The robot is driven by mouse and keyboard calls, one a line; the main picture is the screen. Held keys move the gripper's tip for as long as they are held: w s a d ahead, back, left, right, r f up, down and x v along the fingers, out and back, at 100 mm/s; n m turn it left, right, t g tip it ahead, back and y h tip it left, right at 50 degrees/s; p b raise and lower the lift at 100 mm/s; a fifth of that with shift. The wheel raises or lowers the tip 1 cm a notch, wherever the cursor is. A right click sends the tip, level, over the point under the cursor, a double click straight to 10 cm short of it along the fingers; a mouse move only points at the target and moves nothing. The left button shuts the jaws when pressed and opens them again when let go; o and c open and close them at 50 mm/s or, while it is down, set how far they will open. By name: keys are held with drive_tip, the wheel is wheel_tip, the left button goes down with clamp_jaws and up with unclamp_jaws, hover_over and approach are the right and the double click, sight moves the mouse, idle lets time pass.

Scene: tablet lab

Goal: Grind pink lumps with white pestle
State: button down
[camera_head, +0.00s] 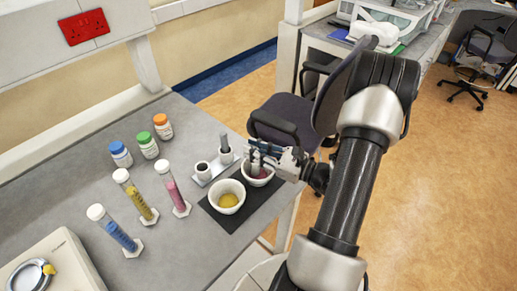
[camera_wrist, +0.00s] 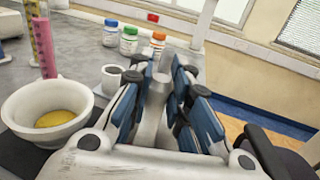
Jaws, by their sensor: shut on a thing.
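The white mortar with pink material (camera_head: 262,182) stands on the dark mat at the table's right side. In the wrist view my gripper (camera_wrist: 157,100) hides the pink mortar. A second white mortar (camera_head: 213,195) with yellow material stands just to the left and nearer; it also shows in the wrist view (camera_wrist: 25,108).
Tubes of blue (camera_head: 122,237), yellow (camera_head: 138,202) and pink (camera_head: 174,194) stand left. Three capped bottles (camera_head: 148,147) are behind. A chair (camera_head: 285,118) is beyond the table edge.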

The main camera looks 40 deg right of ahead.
drive_tip(key=shift+s+a, duration=0.35)
drive_tip(key=shift+a, duration=0.1)
drive_tip(key=shift+s+d, duration=0.1)
drive_tip(key=shift+s, duration=0.45)
wheel_tip(320, 180, up, 8)
drive_tip(key=p, duration=0.6)
drive_tip(key=shift+f, duration=0.25)
